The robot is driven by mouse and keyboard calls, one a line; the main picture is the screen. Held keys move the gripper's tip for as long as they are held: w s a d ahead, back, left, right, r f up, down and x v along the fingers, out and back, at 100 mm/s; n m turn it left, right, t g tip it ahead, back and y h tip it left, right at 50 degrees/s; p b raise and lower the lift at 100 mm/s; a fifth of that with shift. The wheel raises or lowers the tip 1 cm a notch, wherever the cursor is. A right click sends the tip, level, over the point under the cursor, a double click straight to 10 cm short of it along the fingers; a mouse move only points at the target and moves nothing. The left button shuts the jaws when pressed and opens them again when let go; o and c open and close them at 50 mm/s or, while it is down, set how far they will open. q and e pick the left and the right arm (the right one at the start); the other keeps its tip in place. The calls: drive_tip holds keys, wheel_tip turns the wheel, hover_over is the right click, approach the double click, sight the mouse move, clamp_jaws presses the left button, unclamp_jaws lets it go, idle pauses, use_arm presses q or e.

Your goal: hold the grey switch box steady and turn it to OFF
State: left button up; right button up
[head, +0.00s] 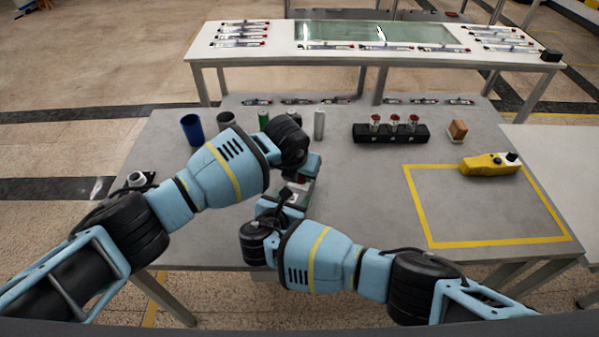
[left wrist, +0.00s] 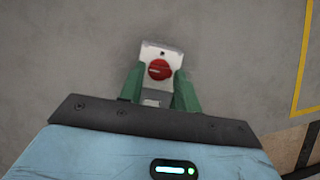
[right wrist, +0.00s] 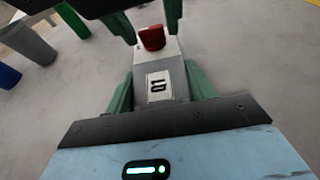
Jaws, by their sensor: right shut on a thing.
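The grey switch box (right wrist: 162,58) stands on the table between my grippers, with a red knob (left wrist: 160,69) on it. In the right wrist view a white label with black marks (right wrist: 159,86) shows on its near face. My right gripper (right wrist: 160,92) is shut on the box body, one green finger on each side. My left gripper (left wrist: 160,88) is open, its fingers on either side of the knob; I see gaps beside the knob in the right wrist view. A pale mark shows on the knob, but its setting is unclear. In the head view my arms hide most of the box.
A blue cup (head: 191,130), a grey cup (head: 226,118), a green can (head: 264,119) and a silver cylinder (head: 319,124) stand behind my arms. A black rack (head: 390,139) and a yellow pendant (head: 488,165) are further right. The yellow-taped square (head: 480,242) is otherwise clear.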

use_arm(q)
drive_tip(key=shift+o, duration=1.4)
drive_tip(key=v, duration=1.2)
drive_tip(key=shift+s, duration=0.1)
use_arm(e)
drive_tip(key=o, duration=1.2)
drive_tip(key=shift+o, duration=0.2)
drive_tip(key=shift+s, duration=0.1)
